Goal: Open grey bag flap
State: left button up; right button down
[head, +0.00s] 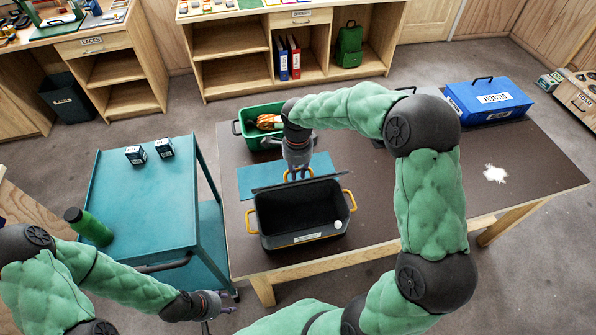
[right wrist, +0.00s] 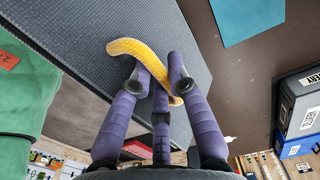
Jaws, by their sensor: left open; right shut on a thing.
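The grey bag (head: 322,237) stands on the brown table with a yellow handle at each end. Its dark inside shows from above. Its flap (head: 268,189) stands up along the back edge, seen nearly edge-on. In the right wrist view the flap (right wrist: 95,45) is a dark textured panel with a yellow pull strap (right wrist: 130,47). My right gripper (head: 298,172) is at the flap's far side; its purple fingers (right wrist: 160,85) are shut on the strap. My left gripper (head: 212,305) is open and empty, low by the teal cart, far from the bag.
A teal mat (head: 258,181) lies behind the bag. A green crate (head: 247,114) with orange contents stands at the table's back left, a blue case (head: 490,98) at the back right. White powder (head: 494,173) lies on the otherwise clear right side. The teal cart (head: 150,210) adjoins the table's left.

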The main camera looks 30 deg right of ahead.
jog(key=shift+w+d+r, duration=0.15)
jog(key=shift+w, duration=0.4)
jog(key=shift+w+d+r, duration=0.1)
jog(key=shift+w+d, duration=0.05)
jog(key=shift+w, duration=0.5)
jog(key=shift+w+d, duration=0.15)
jog(key=shift+w, duration=0.45)
jog(key=c, duration=0.8)
grip_release()
jog(key=shift+s, duration=0.1)
jog(key=shift+o, duration=0.3)
jog(key=shift+o, duration=0.4)
jog(key=shift+r+p, duration=0.15)
jog(key=shift+p, duration=0.15)
jog(key=shift+o, duration=0.6)
jog(key=shift+s+a+r+p, duration=0.1)
jog(key=shift+s+r+p, duration=0.25)
jog(key=shift+r, duration=0.45)
jog(key=shift+s+a+r+p, duration=0.1)
jog(key=shift+s+r+p, duration=0.3)
jog(key=shift+r, duration=0.35)
jog(key=shift+s+a+r+p, duration=0.1)
jog(key=shift+s+r+p, duration=0.1)
jog(key=shift+r+p, duration=0.45)
jog(key=shift+r, duration=0.15)
jog(key=shift+s, duration=0.1)
